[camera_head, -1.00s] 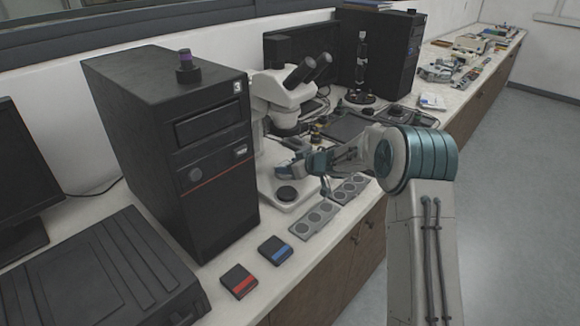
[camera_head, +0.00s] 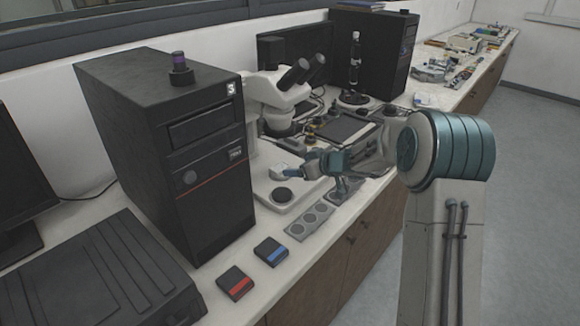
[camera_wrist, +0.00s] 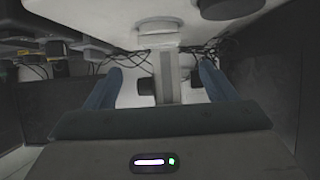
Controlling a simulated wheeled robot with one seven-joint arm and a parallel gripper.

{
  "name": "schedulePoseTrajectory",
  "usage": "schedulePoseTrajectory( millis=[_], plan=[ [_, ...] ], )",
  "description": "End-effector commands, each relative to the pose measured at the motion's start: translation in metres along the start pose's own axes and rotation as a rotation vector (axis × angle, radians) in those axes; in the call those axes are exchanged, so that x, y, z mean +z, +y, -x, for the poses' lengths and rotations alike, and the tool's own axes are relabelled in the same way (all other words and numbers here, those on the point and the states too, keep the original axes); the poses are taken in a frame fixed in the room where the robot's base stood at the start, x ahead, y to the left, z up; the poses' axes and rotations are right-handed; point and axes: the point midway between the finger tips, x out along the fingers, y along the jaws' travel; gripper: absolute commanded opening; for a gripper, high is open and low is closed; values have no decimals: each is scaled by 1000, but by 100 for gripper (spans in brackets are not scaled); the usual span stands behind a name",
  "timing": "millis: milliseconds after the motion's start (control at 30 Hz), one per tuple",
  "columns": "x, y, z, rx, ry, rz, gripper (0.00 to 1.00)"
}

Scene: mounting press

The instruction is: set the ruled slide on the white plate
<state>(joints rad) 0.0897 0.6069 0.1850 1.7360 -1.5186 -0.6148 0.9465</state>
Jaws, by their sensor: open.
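My gripper (camera_head: 308,168) is open, with nothing seen between its blue fingers. In the head view it hangs beside the white microscope, above the right part of its pale base. The wrist view shows my gripper's two fingers (camera_wrist: 157,84) apart, with a pale upright post beyond them. A flat white base plate (camera_head: 264,190) with a black disc on it lies below the microscope; I cannot tell whether this is the white plate of the task. I cannot make out a ruled slide in either view.
A grey strip with round wells (camera_head: 310,220) lies near the bench edge. A blue-marked box (camera_head: 271,251) and a red-marked box (camera_head: 237,282) lie in front of the black computer tower (camera_head: 165,150). The microscope (camera_head: 275,92) stands behind my gripper.

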Motion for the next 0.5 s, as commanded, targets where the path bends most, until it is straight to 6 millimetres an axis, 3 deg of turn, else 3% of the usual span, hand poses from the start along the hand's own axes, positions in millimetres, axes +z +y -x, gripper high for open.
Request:
schedulePoseTrajectory(
  millis=[200, 500],
  plan=[
    [0, 1, 34, 2, 0, 1, 78],
    [-2, 1, 46, 16, 0, 2, 78]
  ],
)
